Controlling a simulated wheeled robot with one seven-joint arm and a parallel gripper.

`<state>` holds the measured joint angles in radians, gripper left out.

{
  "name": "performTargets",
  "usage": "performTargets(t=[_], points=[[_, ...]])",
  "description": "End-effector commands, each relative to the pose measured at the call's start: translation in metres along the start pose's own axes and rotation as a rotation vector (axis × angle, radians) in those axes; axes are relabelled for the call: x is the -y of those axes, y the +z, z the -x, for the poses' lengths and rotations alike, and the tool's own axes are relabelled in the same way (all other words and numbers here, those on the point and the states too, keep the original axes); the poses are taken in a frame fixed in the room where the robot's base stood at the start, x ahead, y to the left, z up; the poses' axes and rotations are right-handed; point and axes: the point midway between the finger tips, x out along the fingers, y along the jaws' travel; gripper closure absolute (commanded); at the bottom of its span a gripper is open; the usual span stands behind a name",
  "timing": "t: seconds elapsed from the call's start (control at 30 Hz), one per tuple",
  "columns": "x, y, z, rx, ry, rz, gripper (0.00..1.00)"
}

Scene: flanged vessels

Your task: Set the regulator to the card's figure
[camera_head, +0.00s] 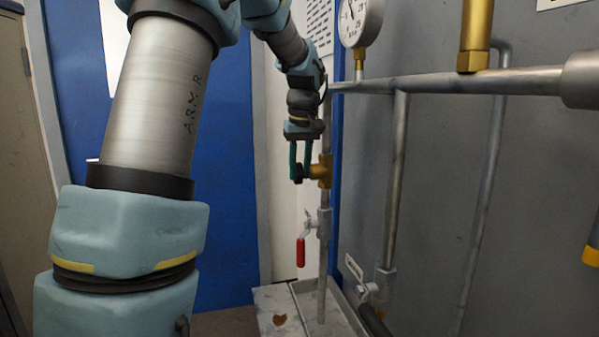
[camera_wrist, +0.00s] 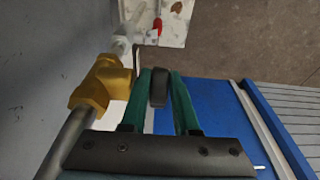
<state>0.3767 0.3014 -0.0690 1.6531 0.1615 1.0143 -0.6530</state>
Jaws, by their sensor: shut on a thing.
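The regulator is a brass body (camera_head: 321,171) on the vertical grey pipe, with a dark knob (camera_head: 297,172) on its left side. My gripper (camera_head: 299,176) points down with its green fingers around the knob. In the wrist view my gripper (camera_wrist: 160,88) is shut on the dark knob (camera_wrist: 158,87), with the brass body (camera_wrist: 102,84) to the left. A pressure gauge (camera_head: 360,20) with a white face stands on the horizontal pipe, cut off at the top; its reading is too small to tell. A white sheet (camera_head: 320,25) with printed lines hangs behind my arm; its text is unreadable.
A red-handled valve (camera_head: 301,250) sits on the pipe below the regulator. A pale tray (camera_head: 275,310) lies under it. The horizontal pipe (camera_head: 450,82) runs right from the gauge. A lower valve with a tag (camera_head: 354,268) is at right. A blue door (camera_head: 215,200) stands behind my arm.

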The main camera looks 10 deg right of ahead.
Motion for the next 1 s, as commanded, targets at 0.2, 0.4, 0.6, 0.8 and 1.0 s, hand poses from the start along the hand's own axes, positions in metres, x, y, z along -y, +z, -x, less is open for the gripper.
performTargets(t=[0.2,0.4,0.6,0.8,1.0], points=[[0.0,-0.001,0.001,-0.002,0.001,0.001,0.59],[0.0,-0.001,0.001,-0.001,0.001,0.0,0.59],[-0.001,-0.001,0.02,-0.005,0.003,0.001,0.59],[-0.001,-0.001,0.06,-0.006,0.003,0.001,0.59],[-0.001,-0.001,0.093,-0.004,0.002,0.0,0.59]])
